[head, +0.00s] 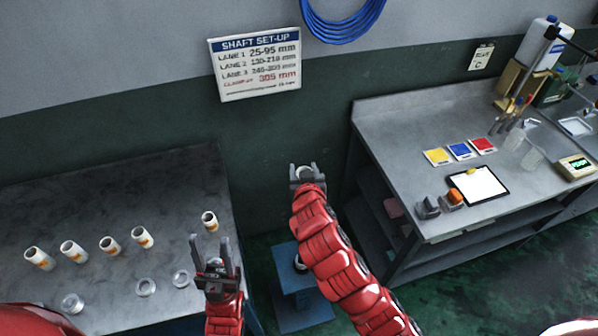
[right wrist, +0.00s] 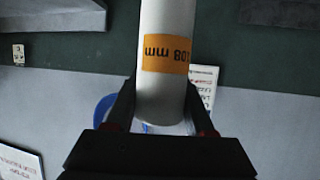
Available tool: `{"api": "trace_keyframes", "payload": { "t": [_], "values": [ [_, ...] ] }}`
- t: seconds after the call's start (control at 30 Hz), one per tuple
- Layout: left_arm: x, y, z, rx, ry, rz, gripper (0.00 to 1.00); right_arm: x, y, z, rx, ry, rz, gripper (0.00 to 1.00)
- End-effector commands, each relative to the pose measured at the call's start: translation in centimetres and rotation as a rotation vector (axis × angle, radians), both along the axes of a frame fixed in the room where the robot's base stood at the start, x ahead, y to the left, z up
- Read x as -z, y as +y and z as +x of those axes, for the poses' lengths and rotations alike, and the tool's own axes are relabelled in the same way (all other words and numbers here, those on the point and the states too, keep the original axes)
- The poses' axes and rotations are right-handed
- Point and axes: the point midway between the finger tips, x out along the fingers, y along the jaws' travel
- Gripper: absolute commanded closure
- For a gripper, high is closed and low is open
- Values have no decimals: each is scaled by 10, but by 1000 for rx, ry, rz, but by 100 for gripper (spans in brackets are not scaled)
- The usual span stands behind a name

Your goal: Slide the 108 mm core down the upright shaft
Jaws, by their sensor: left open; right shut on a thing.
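The 108 mm core (right wrist: 165,60) is a white tube with an orange label, which reads upside down in the right wrist view. My right gripper (right wrist: 158,122) is shut around its lower part in that picture. In the head view my right gripper (head: 306,174) is raised above and behind a blue stand (head: 298,285), and the core cannot be made out there. I cannot make out the upright shaft clearly. My left gripper (head: 214,252) is open and empty over the left table's right end.
Several labelled white cores (head: 110,245) and some metal rings (head: 146,287) stand on the left table (head: 120,200). A grey bench (head: 400,115) at right holds coloured cards, a clipboard (head: 478,186) and bottles. A shaft set-up sign (head: 255,65) hangs on the wall.

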Motion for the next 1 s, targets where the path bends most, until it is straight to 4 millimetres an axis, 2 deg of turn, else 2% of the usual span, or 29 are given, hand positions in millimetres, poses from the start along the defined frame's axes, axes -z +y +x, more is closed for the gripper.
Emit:
{"api": "trace_keyframes", "payload": {
  "t": [0.67,1.0],
  "values": [
    [15,0,0,0,0,0,50,47,0,0,0,1,-3,100],
    [45,0,0,0,0,0,50,74,0,0,0,-1,0,100]
  ]
}}
